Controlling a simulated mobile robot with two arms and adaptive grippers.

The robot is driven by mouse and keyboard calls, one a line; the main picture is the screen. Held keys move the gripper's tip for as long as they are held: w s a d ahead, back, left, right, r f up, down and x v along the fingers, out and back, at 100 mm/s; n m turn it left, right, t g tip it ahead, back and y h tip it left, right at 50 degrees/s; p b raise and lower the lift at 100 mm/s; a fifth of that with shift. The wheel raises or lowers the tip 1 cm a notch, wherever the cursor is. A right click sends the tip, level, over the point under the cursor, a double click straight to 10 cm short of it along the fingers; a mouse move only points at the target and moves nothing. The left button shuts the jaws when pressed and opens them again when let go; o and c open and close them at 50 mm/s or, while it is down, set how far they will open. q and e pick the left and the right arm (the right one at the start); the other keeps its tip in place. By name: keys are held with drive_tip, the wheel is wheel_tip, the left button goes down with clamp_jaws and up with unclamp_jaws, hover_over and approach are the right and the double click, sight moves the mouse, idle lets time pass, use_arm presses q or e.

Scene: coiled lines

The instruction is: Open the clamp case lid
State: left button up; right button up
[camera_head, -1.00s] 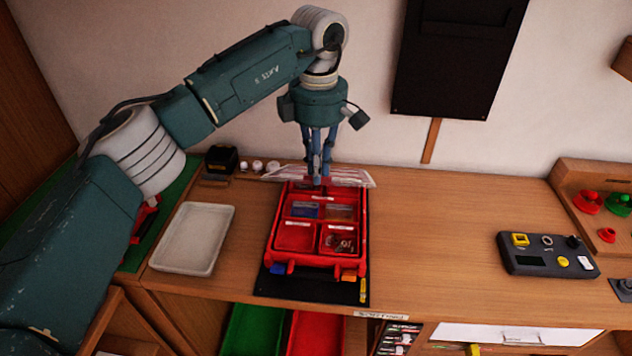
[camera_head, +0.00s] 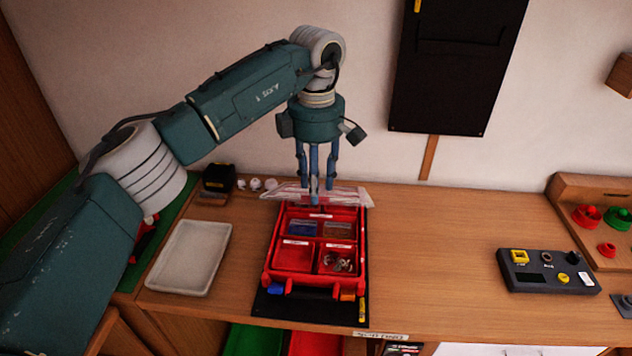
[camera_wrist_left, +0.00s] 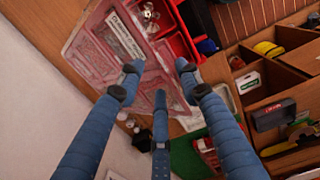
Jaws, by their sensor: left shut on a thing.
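The red clamp case (camera_head: 267,262) stands on a black mat on the bench, its compartments uncovered and facing up. Its clear lid (camera_head: 350,196) is swung back behind the compartments, toward the wall. My left gripper (camera_head: 315,192) points down at the lid from above, its fingers at the middle of the lid. In the left wrist view the lid (camera_wrist_left: 90,62) with a white label lies beneath and between the fingers of the gripper (camera_wrist_left: 158,78), which is shut on it; the exact contact is partly hidden. My right gripper is not in view.
A pale empty tray (camera_head: 190,258) lies left of the case. A dark box (camera_head: 218,178) and small white pieces sit behind it. A dark control box (camera_head: 548,271) stands at the right, with open bench between it and the case. The wall is close behind the lid.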

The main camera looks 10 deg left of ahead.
use_arm(q)
drive_tip(key=shift+w, duration=0.15)
idle(0.4)
wheel_tip(320, 180, up, 12)
idle(0.5)
